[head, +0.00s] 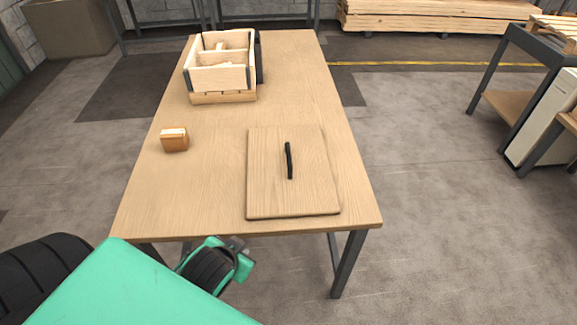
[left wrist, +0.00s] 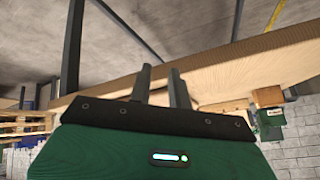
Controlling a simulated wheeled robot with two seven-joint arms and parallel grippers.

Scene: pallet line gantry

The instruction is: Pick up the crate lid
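The crate lid (head: 265,190) is a flat square wooden board. It lies flat on the table near its front edge, right of the middle, in the head view. A black bar handle (head: 289,161) stands at its centre, with nothing holding it. My left arm comes in from the lower left of the head view, with its wrist below the table's front edge, short of the lid. In the left wrist view my left gripper (left wrist: 161,80) has its two dark fingers apart with nothing between them. Its fingers are hard to make out in the head view. My right gripper is not in view.
The wooden table (head: 190,200) is mostly clear left of the lid. A small wooden block (head: 174,141) sits at its left edge. An open wooden crate (head: 220,79) with dividers stands at the far end. Side benches (head: 510,103) stand off to the right.

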